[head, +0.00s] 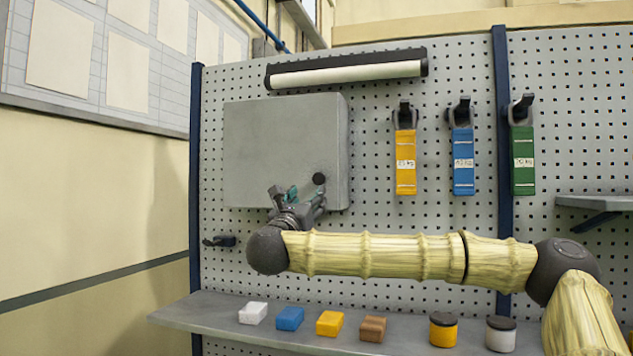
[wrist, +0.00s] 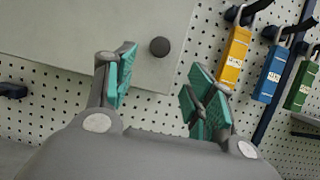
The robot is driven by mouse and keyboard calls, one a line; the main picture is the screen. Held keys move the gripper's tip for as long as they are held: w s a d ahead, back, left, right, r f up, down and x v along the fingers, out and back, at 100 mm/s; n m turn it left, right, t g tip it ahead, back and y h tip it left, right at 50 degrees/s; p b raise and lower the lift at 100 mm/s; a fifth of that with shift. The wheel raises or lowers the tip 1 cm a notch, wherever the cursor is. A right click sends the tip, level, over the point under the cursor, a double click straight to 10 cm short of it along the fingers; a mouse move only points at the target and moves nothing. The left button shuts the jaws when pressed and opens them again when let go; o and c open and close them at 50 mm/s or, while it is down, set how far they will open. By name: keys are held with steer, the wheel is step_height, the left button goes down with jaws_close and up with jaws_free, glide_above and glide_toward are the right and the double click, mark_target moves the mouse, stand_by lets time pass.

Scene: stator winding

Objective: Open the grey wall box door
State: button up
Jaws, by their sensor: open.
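The grey wall box (head: 280,140) hangs on the pegboard, and its door looks closed. A round black knob (head: 319,179) sits near the lower right corner of the door. My gripper (head: 297,193) is in front of the lower part of the door, just left of and below the knob in the head view. In the wrist view the box door (wrist: 90,30) fills the upper left. The knob (wrist: 160,46) shows beyond and between the open fingers of my gripper (wrist: 160,88), with teal pads. The fingers appear apart from the knob.
Yellow (head: 406,162), blue (head: 463,162) and green (head: 523,160) tagged pieces hang on hooks to the right. A lamp bar (head: 347,75) is above the box. A shelf (head: 200,313) below holds several small blocks and two jars. A black hook (head: 219,241) is at lower left.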

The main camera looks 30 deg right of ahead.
mark_target(318, 180)
steer(key=p+x, duration=0.1)
steer(key=x, duration=0.2)
steer(key=p+x, duration=0.2)
steer(key=x, duration=0.1)
steer(key=p+x, duration=0.2)
steer(key=x, duration=0.1)
steer(key=shift+w+d+r, duration=0.15)
steer(key=shift+d+r, duration=0.05)
steer(key=shift+r, duration=0.2)
steer(key=shift+w+d+p, duration=0.35)
steer(key=shift+d, duration=0.05)
steer(key=shift+c, duration=0.2)
jaws_close()
